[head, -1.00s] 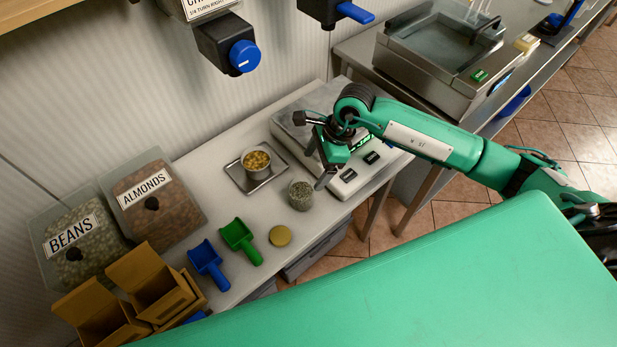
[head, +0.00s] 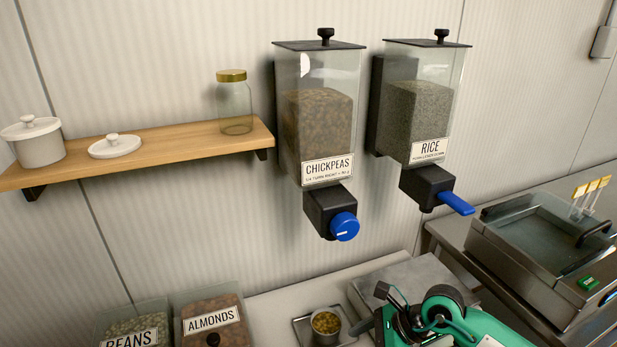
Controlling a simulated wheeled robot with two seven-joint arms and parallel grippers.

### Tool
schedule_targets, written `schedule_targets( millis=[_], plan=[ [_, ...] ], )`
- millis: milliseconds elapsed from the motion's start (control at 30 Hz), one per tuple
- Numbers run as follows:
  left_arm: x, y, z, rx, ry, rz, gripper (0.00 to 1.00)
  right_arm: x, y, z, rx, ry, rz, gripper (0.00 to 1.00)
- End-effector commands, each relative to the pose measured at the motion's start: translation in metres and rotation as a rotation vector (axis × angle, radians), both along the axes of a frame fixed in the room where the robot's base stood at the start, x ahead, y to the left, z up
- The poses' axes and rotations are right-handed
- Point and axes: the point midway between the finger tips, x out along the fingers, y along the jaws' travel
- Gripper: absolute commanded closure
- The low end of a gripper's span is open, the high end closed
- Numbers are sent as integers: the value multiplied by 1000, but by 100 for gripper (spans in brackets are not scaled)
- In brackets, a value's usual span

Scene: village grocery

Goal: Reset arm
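My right arm comes in at the bottom right of the head view, and its green and black wrist and gripper (head: 392,325) are partly cut off by the lower edge. It is over the counter by the scale, to the right of the small metal cup. The fingertips are not clear, so I cannot tell whether it is open or shut, or whether it holds anything. My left gripper is not in view.
Chickpeas (head: 317,125) and rice (head: 417,115) dispensers hang on the wall. A wooden shelf (head: 180,142) holds a lidded jar (head: 234,105) and white pot (head: 36,143). A metal cup (head: 326,323) of chickpeas stands on the counter. Beans (head: 133,325) and almonds (head: 210,319) bins stand lower left.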

Motion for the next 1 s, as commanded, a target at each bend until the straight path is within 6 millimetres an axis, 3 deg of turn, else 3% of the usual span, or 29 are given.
schedule_targets(
  millis=[33,100,267,400,567,667,767,867,1000],
  plan=[
    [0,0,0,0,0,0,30,-8,23,13,134,28,-31,17],
    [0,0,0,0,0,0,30,-14,48,36,320,72,-91,17],
    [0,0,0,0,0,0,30,-17,78,94,726,207,-266,17],
    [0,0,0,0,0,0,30,-7,73,138,1055,356,-459,17],
    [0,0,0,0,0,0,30,11,41,165,1395,553,-725,17],
    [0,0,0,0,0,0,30,23,11,165,1583,690,-915,17],
    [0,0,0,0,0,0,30,30,-22,151,1748,831,-1124,17],
    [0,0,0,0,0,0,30,31,-54,125,1887,976,-1351,17],
    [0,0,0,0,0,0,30,16,-92,74,2027,1182,-1704,17]
  ],
)
